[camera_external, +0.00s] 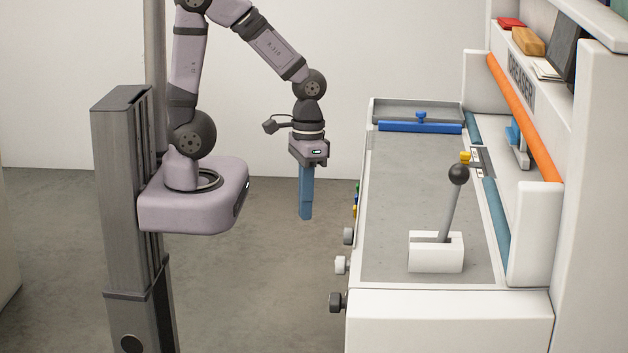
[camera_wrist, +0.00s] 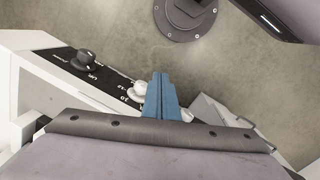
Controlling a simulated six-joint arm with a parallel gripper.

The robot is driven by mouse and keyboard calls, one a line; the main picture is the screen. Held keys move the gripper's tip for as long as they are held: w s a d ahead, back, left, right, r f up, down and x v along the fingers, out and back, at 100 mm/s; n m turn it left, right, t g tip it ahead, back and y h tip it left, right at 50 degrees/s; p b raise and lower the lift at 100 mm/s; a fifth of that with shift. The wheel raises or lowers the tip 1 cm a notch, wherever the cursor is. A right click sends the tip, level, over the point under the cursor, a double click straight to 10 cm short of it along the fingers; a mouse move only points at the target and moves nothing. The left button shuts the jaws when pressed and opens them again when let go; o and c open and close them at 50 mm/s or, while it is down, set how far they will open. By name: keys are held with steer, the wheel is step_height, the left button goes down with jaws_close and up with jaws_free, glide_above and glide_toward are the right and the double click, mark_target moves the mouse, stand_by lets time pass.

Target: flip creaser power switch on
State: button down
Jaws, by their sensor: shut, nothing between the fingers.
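The creaser (camera_external: 400,318) is the white machine at the right, with a grey bed and its name on the upper panel. A black knob (camera_external: 337,301) sticks out from its side facing my arm; in the wrist view this black knob (camera_wrist: 85,60) sits on a dark label strip with small lettering that seems to read "power". Its on or off setting cannot be told. My gripper (camera_external: 305,215) points down, shut and empty, left of the machine and apart from it. In the wrist view the blue fingertips (camera_wrist: 160,78) overlap the view of a white knob (camera_wrist: 139,88).
A white knob (camera_external: 341,265) and a grey knob (camera_external: 348,236) also protrude from the near side. A lever with a black ball (camera_external: 458,174) rises from a white block on the bed. A blue bar (camera_external: 420,127) lies at the far end. Open floor lies below my gripper.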

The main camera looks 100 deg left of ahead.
steer(key=w+a+f+n+t+h+b, duration=0.2)
steer(key=a+n+t+b, duration=0.1)
steer(key=a+n, duration=0.7)
steer(key=w+a+f+n+t+h+b, duration=0.15)
steer(key=a+n+b, duration=0.25)
steer(key=a+n, duration=0.55)
steer(key=s+a+n+t+y+b, duration=0.1)
steer(key=s+a+n+t, duration=0.1)
steer(key=a, duration=0.4)
steer(key=s+a+f+n+t+y+b, duration=0.1)
steer(key=s+a+n+t+y, duration=0.1)
steer(key=s+a+n, duration=0.2)
steer(key=s+a+n+t+y+b, duration=0.1)
steer(key=s+a+n, duration=0.3)
steer(key=a, duration=0.5)
steer(key=shift+a+f+n+t, duration=0.15)
steer(key=shift+a+n+t, duration=0.15)
steer(key=shift+n+t, duration=0.55)
steer(key=shift+w+y, duration=0.1)
steer(key=shift+y, duration=0.15)
steer(key=w+r+p+x, duration=0.1)
steer(key=r+x, duration=0.1)
steer(key=x, duration=1)
steer(key=shift+w+f, duration=0.15)
steer(key=shift+w, duration=0.35)
